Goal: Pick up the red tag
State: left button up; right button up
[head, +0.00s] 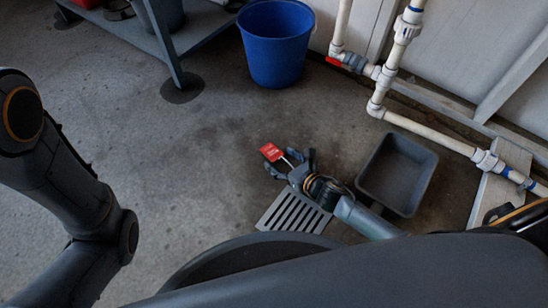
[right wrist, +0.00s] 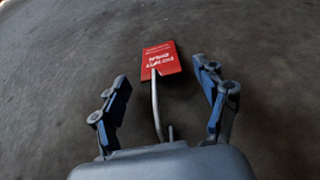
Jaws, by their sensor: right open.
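The red tag (head: 271,152) lies on the concrete floor in the middle of the head view, with white print on it. In the right wrist view the red tag (right wrist: 160,60) lies just beyond the fingertips, and a thin pale strip runs from it back between the fingers. My right gripper (head: 292,165) is low over the floor beside the tag. In the right wrist view my right gripper (right wrist: 162,80) is open, one finger on each side of the strip, and I see neither finger touching the tag. My left gripper is out of view.
A floor drain grate (head: 292,212) lies near the right gripper. A grey bin (head: 398,174) stands to its right. A blue bucket (head: 275,45) stands behind, beside white pipes (head: 425,130) along the wall. A metal table leg (head: 170,50) is at upper left. The floor left of the tag is clear.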

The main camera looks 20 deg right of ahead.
jog(key=shift+w+a+f, duration=0.2)
jog(key=shift+w+f, duration=0.05)
jog(key=shift+w, duration=0.25)
jog(key=shift+r, duration=0.1)
jog(key=c, duration=1.1)
jog(key=shift+r, duration=0.1)
